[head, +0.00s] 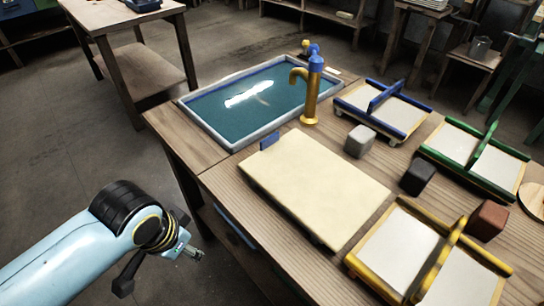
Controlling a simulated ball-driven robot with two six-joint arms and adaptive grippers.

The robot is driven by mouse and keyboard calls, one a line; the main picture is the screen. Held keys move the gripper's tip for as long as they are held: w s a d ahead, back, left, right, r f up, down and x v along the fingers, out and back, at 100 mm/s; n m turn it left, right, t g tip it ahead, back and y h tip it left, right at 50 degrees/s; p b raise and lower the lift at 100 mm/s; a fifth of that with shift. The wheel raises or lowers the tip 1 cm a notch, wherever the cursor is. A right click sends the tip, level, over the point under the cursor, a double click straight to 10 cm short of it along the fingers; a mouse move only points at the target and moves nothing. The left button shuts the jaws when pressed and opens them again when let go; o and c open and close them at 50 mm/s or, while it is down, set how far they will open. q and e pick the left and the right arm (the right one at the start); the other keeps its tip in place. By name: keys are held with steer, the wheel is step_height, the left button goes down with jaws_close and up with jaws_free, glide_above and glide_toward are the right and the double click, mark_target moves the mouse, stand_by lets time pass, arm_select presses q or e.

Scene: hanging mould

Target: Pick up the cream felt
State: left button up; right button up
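The cream felt (315,187) looks like a large flat cream rectangle. It lies on the wooden table (215,180), in front of a basin of blue-green liquid, with a small blue tab (270,141) at its far left corner. My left gripper (194,252) is off the table's left side, left of the felt and apart from it. It is seen small and at an angle, so whether its fingers are open or shut is unclear. My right gripper is not in view.
The basin (192,108) has a brass and blue tap (312,88) beside it. Blue (340,101), green (425,150) and yellow (357,266) framed moulds stand right of the felt. Grey (359,141), black (417,176) and brown (487,220) blocks sit among them.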

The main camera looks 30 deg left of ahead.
arm_select(q)
steer(key=w+d+r+p, duration=0.1)
steer(key=w+r+p, duration=0.35)
steer(key=r, duration=1.05)
steer(key=m+t+h+p, duration=0.1)
steer(key=m+h, duration=0.1)
steer(key=m, duration=0.1)
glide_toward(270, 136)
steer(key=x, duration=0.3)
steer(key=shift+s+a+f, duration=0.15)
steer(key=shift+a+f, duration=0.1)
steer(key=shift+f, duration=0.15)
steer(key=x, duration=0.5)
steer(key=shift+w+d+f, duration=0.2)
steer(key=shift+d, duration=0.1)
steer(key=shift+c, duration=0.2)
jaws_close()
